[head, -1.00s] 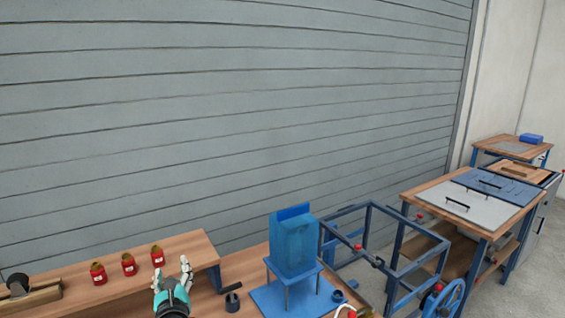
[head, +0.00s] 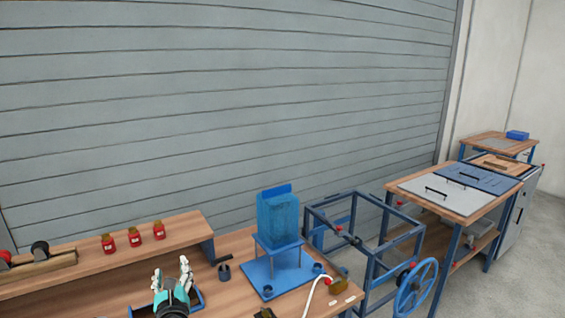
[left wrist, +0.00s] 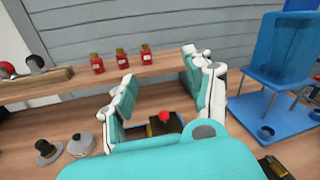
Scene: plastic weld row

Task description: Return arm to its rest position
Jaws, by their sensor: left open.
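My left gripper (head: 172,275) shows at the bottom of the head view, over the wooden bench. Its white and teal fingers point up and stand apart, with nothing between them. It also shows large in the left wrist view (left wrist: 160,90), open and empty. Behind its palm in that view is a dark block with a red knob (left wrist: 165,118), partly hidden. My right gripper is in neither view.
A raised shelf (head: 150,250) bears three red jars (head: 134,237). A blue hopper stand (head: 278,222) is right of my left gripper. Further right are a blue frame with a handwheel (head: 416,288) and a table (head: 455,200). A grey shutter wall closes the back.

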